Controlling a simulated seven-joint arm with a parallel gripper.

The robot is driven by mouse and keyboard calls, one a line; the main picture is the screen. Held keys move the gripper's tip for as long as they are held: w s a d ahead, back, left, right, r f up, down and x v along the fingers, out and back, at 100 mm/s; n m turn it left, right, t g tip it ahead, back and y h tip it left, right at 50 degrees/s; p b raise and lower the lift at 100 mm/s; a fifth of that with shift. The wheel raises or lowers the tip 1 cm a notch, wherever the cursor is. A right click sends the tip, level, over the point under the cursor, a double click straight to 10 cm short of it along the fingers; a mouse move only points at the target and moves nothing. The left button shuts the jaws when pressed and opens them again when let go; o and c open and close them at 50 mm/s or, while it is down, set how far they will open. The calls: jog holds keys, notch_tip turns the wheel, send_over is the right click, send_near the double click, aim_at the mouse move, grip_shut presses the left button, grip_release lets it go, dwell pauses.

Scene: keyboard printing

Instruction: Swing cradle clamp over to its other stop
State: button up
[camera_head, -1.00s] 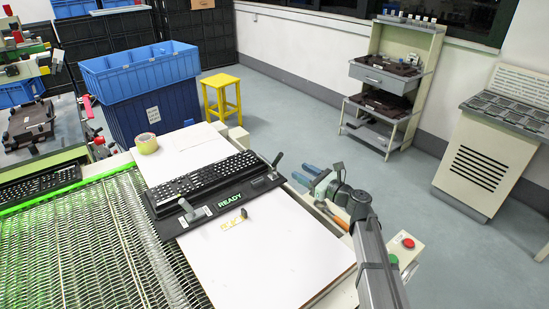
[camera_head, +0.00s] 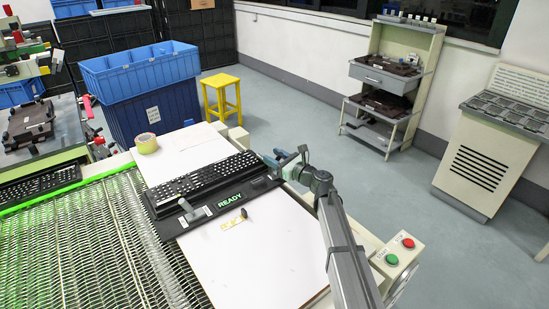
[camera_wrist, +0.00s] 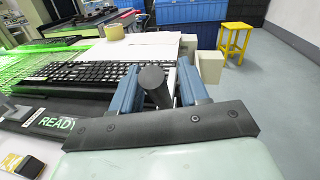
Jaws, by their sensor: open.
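A black keyboard (camera_head: 212,174) lies in the dark cradle (camera_head: 262,187), whose front strip reads READY. One clamp lever with a grey handle (camera_head: 190,210) stands at the cradle's left end. The right-end clamp is hidden by my gripper (camera_head: 279,160) in the head view. In the wrist view a dark round clamp handle (camera_wrist: 155,84) rises between the two blue fingers of my gripper (camera_wrist: 158,72). The fingers are open on either side of it. I cannot tell whether either one touches it. The keyboard (camera_wrist: 85,76) shows to the left of the fingers.
A white board (camera_head: 265,255) lies in front of the cradle, with a wire-mesh conveyor (camera_head: 90,245) to its left. A tape roll (camera_head: 146,143) sits behind the cradle. A button box (camera_head: 397,256) stands at right. A yellow stool (camera_head: 221,96) and blue bins (camera_head: 150,100) stand behind.

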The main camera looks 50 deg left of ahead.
jog(key=shift+c, duration=0.2)
grip_shut()
dwell(0.3)
